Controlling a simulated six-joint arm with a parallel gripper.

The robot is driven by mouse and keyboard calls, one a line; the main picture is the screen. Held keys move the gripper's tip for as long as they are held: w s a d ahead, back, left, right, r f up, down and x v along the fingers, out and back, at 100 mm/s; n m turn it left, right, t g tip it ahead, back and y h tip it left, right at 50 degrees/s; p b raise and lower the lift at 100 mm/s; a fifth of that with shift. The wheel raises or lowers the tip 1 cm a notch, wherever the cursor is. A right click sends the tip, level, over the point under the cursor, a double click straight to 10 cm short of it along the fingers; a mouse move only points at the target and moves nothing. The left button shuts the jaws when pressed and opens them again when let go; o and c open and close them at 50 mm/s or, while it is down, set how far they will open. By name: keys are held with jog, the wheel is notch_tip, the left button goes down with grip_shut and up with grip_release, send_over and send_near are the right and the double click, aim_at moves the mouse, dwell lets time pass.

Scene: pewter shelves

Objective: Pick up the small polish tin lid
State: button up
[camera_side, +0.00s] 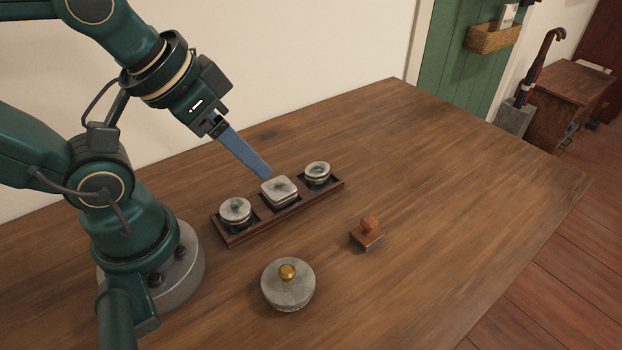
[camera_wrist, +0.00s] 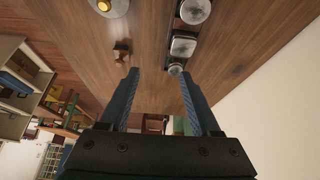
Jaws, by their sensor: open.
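Three grey, mottled lidded tins sit in a dark wooden tray (camera_side: 231,240). The smallest round tin lid (camera_side: 317,168) is at the tray's right end in the side view and shows between my fingertips in the wrist view (camera_wrist: 175,69). A square tin (camera_side: 280,188) is in the middle and a larger round tin (camera_side: 235,209) at the left end. My gripper (camera_side: 263,174) is open and empty, its blue fingers above and behind the square tin in the side view. In the wrist view my gripper (camera_wrist: 159,75) has its two fingers well apart. One finger hides the other in the side view.
A round grey pot with a brass knob (camera_side: 290,294) and a wooden-handled stamp (camera_side: 367,237) stand in front of the tray. The wooden table (camera_side: 450,190) is clear to the right. A wall (camera_side: 290,50) runs along the back.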

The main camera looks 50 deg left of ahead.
jog(key=n, duration=0.2)
jog(key=n+g, duration=0.1)
jog(key=g, duration=0.5)
send_over(287, 269)
notch_tip(287, 269, down, 6)
jog(key=shift+w+a+f, duration=0.1)
jog(key=shift+w+f, duration=0.05)
jog(key=shift+f, duration=0.05)
jog(key=shift+s+f, duration=0.2)
jog(key=shift+f, duration=2.45)
grip_shut()
